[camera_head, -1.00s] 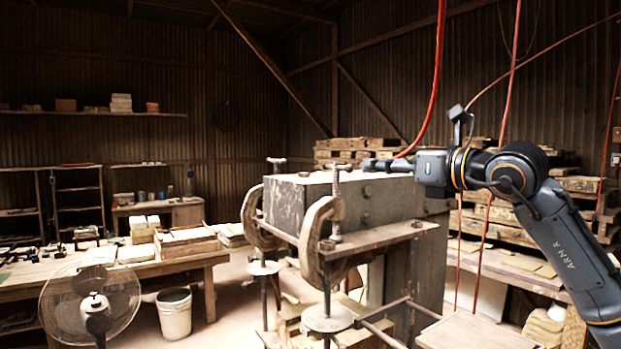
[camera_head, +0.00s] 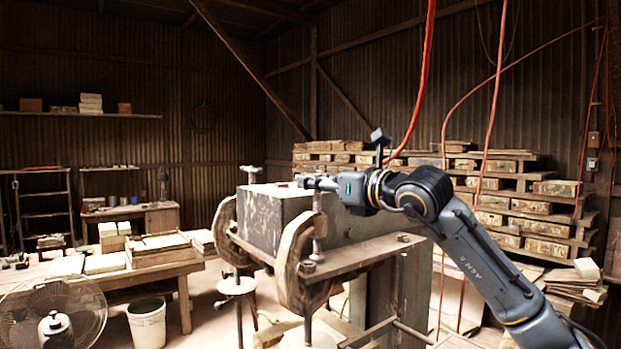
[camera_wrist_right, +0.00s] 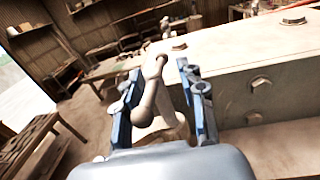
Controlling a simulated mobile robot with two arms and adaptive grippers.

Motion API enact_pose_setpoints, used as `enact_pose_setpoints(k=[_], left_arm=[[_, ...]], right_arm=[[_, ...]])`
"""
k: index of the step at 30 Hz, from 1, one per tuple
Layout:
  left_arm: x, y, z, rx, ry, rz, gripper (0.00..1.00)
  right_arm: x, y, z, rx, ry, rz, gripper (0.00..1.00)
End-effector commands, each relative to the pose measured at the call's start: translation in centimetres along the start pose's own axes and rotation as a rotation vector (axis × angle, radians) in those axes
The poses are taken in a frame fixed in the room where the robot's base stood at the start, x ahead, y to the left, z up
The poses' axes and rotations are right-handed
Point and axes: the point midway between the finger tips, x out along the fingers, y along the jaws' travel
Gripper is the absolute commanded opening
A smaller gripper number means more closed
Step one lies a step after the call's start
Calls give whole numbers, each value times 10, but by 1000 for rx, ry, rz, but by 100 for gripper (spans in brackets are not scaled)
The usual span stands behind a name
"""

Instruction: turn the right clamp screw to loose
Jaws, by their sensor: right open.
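The right clamp screw (camera_head: 318,228) stands upright in its rusty C-clamp (camera_head: 289,262) at the front of the grey press block (camera_head: 263,213). My right gripper (camera_head: 308,183) reaches in from the right at the height of its top and hides its handle in the head view. In the right wrist view, the screw's tilted handle bar (camera_wrist_right: 150,88) lies between the two blue-and-black fingers of the right gripper (camera_wrist_right: 159,72). The fingers are open, with a visible gap on the right side. My left gripper is out of view.
The left clamp (camera_head: 224,228), with its own screw (camera_head: 251,173), stands farther back left. A bolted bar (camera_head: 365,253) runs along the press front. Red hoses (camera_head: 425,75) hang behind my right arm. A fan (camera_head: 55,318) and bucket (camera_head: 147,322) are at lower left.

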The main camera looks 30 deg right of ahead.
Motion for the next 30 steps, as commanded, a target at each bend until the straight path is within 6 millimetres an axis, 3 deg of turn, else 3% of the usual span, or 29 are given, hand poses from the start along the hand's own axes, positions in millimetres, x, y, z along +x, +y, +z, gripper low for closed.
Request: enact_pose_setpoints(k=[10,16,17,30], left_arm=[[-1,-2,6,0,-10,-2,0],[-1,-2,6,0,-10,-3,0],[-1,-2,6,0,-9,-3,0],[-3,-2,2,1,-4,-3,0]], right_arm=[[1,1,0,0,-1,-1,40],[1,1,0,0,-1,-1,1],[1,1,0,0,0,-1,0],[2,1,-2,2,7,103,0]])
